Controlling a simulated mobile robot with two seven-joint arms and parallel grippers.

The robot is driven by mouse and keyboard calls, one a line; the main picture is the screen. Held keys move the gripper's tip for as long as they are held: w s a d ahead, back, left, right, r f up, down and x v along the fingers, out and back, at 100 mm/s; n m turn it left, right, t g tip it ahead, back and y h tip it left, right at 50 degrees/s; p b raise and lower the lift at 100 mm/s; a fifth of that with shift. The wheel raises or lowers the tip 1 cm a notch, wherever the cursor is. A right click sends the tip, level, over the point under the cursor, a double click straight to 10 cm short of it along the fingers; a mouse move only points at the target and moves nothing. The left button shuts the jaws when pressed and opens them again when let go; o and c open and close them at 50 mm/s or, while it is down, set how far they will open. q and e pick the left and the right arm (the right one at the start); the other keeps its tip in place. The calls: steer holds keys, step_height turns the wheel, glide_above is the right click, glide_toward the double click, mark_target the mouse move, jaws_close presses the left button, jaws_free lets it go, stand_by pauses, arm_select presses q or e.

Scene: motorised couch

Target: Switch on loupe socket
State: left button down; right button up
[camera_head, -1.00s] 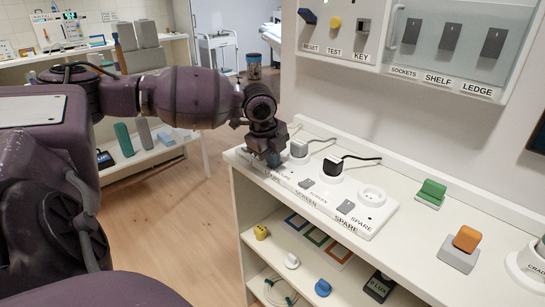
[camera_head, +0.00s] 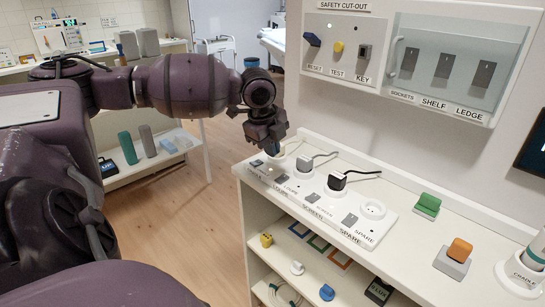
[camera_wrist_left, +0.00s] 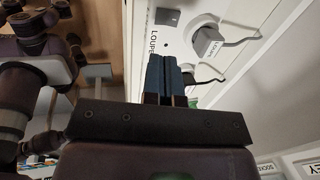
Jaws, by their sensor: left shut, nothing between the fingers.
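The white socket strip (camera_head: 328,212) lies along the counter's front edge, with labelled sockets and grey rocker switches. The loupe switch (camera_head: 282,179) sits by the LOUPE label; a grey switch beside that label also shows in the left wrist view (camera_wrist_left: 168,17). I cannot tell whether it is on or off. A pale plug (camera_head: 304,165) stands in the loupe socket. My left gripper (camera_head: 272,150) is shut and empty, above the strip's left end and apart from the loupe switch. Its blue fingertips show in the left wrist view (camera_wrist_left: 163,72). My right gripper is not in view.
A black plug (camera_head: 338,182) and its cable stand in the screen socket, right of the loupe one. The spare socket (camera_head: 372,208) is empty. A green block (camera_head: 428,205) and an orange-topped block (camera_head: 458,250) sit further right. A switch panel (camera_head: 440,68) hangs above.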

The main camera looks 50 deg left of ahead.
arm_select(q)
steer(key=v, duration=0.4)
steer(key=shift+s+p, duration=0.1)
steer(key=shift+p, duration=0.25)
